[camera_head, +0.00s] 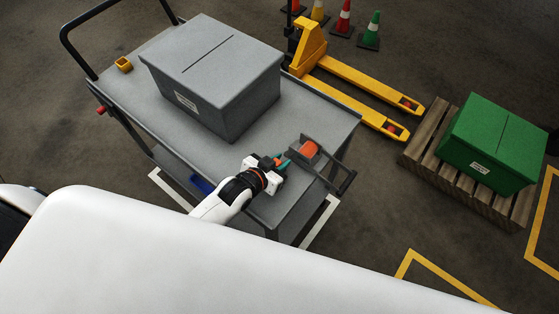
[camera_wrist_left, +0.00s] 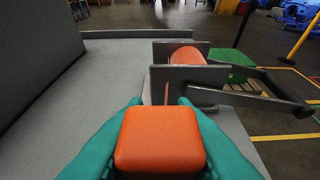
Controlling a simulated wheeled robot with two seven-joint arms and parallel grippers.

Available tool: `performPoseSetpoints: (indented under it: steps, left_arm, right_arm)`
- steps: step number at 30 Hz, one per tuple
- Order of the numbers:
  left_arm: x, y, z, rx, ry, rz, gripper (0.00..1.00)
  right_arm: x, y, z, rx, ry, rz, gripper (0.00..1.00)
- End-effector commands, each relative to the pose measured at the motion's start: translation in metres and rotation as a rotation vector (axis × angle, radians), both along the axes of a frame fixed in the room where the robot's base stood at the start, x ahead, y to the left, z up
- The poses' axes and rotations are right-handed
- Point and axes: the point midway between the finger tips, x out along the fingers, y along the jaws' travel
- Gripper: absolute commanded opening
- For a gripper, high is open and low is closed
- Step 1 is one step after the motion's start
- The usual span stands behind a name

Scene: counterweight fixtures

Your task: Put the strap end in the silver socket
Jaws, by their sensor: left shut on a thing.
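My left gripper (camera_head: 281,162) has teal fingers and is shut on an orange block, which I take to be the strap end (camera_wrist_left: 160,140). The block fills the lower middle of the left wrist view (camera_wrist_left: 160,118), with one finger on each side. A grey bracket fixture (camera_wrist_left: 228,74) with an orange roll (camera_wrist_left: 187,55) stands just beyond it; the roll also shows in the head view (camera_head: 309,149). A thin orange strip (camera_wrist_left: 167,93) shows against the near plate, and its full run is hidden. I cannot make out a distinct silver socket. My right gripper is not in view.
The grey cart (camera_head: 315,108) carries a large grey box (camera_head: 215,75) and a small yellow bin (camera_head: 123,64). A dark bar frame (camera_head: 345,184) projects at the cart's right end. A yellow pallet jack (camera_head: 350,80) and a green box (camera_head: 493,143) on a pallet stand beyond.

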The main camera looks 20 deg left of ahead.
Motion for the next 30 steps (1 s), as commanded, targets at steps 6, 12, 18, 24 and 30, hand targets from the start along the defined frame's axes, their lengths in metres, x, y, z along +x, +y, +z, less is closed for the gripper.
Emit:
performPoseSetpoints:
  steps: [6, 12, 18, 24, 30]
  left_arm:
    - [0.000, 0.000, -0.002, 0.000, 0.000, 0.000, 0.33]
    - [0.000, 0.000, -0.002, 0.000, 0.000, 0.000, 0.45]
    - [0.000, 0.000, 0.001, 0.000, 0.000, 0.000, 0.45]
    - [-0.022, 0.008, 0.011, 0.000, 0.001, -0.001, 0.45]
    - [-0.059, 0.021, 0.032, 0.001, 0.003, -0.001, 0.45]
  right_arm:
    - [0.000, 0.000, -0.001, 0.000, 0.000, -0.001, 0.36]
    - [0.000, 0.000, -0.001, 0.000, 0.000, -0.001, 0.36]
    - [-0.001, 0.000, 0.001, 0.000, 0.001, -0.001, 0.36]
    - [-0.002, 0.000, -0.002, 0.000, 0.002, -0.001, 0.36]
    - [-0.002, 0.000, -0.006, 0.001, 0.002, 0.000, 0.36]
